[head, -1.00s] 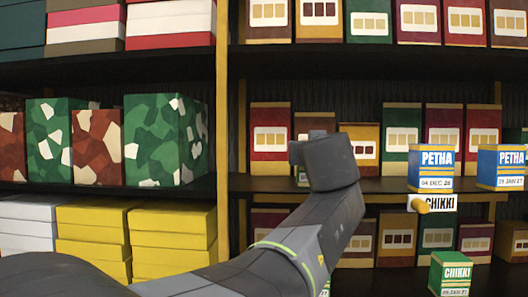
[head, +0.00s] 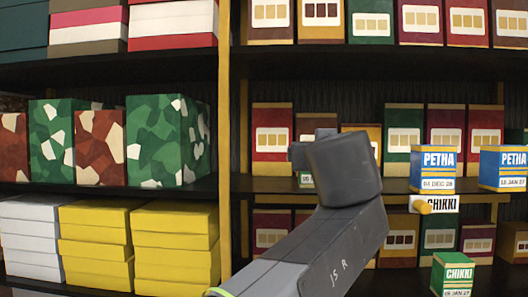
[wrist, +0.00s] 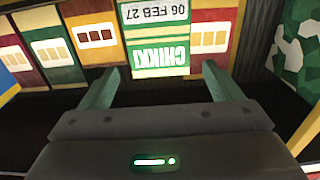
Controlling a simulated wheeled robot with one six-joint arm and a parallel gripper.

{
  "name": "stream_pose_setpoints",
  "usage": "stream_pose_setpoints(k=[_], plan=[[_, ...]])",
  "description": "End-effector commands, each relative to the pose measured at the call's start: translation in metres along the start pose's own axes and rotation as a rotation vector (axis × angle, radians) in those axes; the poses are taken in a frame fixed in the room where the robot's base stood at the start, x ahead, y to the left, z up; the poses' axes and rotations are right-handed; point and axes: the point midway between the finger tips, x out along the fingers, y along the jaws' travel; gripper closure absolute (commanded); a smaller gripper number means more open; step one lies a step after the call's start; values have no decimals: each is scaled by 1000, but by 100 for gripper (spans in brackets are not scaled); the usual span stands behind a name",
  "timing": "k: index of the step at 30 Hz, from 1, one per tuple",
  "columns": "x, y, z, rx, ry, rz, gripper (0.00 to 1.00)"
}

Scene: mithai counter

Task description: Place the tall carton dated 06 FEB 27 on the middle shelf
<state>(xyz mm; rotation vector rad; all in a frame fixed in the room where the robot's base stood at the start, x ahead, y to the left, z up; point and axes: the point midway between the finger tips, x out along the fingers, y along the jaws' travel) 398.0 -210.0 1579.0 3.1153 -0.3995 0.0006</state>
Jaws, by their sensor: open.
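In the wrist view the carton dated 06 FEB 27 (wrist: 158,50) shows upside down at the top middle, green and white with the word CHIKKI. My gripper (wrist: 161,75) is open and empty below it in the picture. One finger lies toward each side of the carton, with gaps visible; I cannot tell the depth between them. In the head view my wrist covers most of that area.
A blue PETHA carton (head: 434,170) and another PETHA carton (head: 502,168) stand on the middle shelf's front, right of my wrist. A yellow peg (head: 421,206) sits by the CHIKKI sign (head: 442,203). Another CHIKKI carton (head: 452,274) stands lower right. Taller boxes line the shelf's back.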

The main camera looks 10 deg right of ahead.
Motion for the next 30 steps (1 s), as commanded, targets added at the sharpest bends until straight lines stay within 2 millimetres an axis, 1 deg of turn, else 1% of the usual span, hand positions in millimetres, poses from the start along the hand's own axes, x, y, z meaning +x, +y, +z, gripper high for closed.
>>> stream_pose_setpoints(k=[1,3,9,14,23,27,29,30], plan=[[-9,1,0,0,1,4,15],[-18,1,0,0,1,3,15],[-35,0,0,0,0,1,15],[-39,0,1,1,-1,0,15],[-40,0,1,1,-1,-1,15],[-40,0,0,1,-1,-1,42],[-39,0,0,1,-1,-1,54],[-39,0,0,1,-1,-1,62]])
